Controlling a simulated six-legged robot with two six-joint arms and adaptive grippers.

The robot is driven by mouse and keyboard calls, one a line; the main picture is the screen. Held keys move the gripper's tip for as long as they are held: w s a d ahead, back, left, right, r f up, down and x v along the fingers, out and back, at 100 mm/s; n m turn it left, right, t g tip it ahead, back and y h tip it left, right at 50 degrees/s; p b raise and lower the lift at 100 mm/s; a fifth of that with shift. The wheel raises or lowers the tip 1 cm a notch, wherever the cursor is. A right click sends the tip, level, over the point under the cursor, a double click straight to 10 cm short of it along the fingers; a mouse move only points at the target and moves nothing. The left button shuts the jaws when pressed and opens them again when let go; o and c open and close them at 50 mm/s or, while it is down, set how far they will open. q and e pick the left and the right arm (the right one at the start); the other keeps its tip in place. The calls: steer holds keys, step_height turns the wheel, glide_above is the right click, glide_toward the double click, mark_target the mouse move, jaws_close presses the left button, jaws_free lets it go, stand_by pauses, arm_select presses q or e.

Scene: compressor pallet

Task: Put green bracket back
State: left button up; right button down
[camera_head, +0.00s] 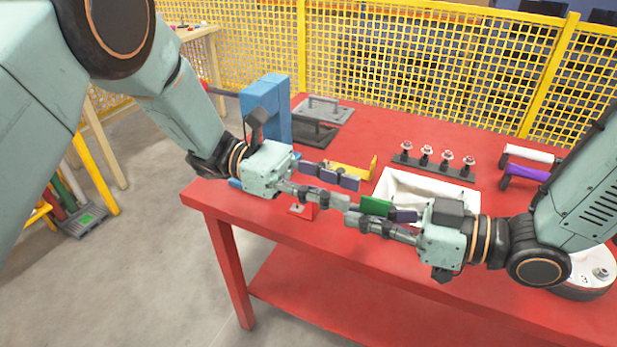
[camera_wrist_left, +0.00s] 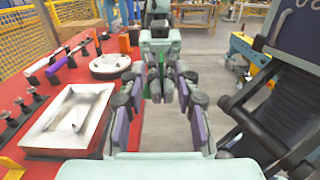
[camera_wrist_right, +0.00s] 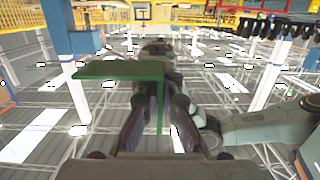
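The green bracket (camera_head: 375,206) is between the fingers of my right gripper (camera_head: 372,218), which is shut on it above the front of the red table. In the right wrist view, the green bracket (camera_wrist_right: 120,70) shows a broad flat plate and a narrow leg running down between the fingers. My left gripper (camera_head: 348,192) is open and empty, and its fingers point toward the right gripper. In the left wrist view, the left gripper (camera_wrist_left: 160,98) has its fingers wide apart, with the right gripper just beyond them. Only slivers of green show there.
A white tray (camera_head: 385,182) lies behind the grippers. A blue block (camera_head: 277,105), several upright bolts (camera_head: 427,153) and white and purple handles stand farther back. Yellow mesh fencing borders the table.

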mark_target(377, 201)
arm_select(q)
steer(key=shift+x, duration=3.15)
steer(key=shift+c, duration=0.2)
jaws_close()
arm_select(e)
steer(key=shift+a, duration=0.1)
steer(key=c, duration=1.4)
jaws_free()
steer(key=shift+c, duration=0.2)
steer(key=v, duration=0.7)
steer(key=shift+d, duration=0.2)
steer(key=shift+s, duration=0.1)
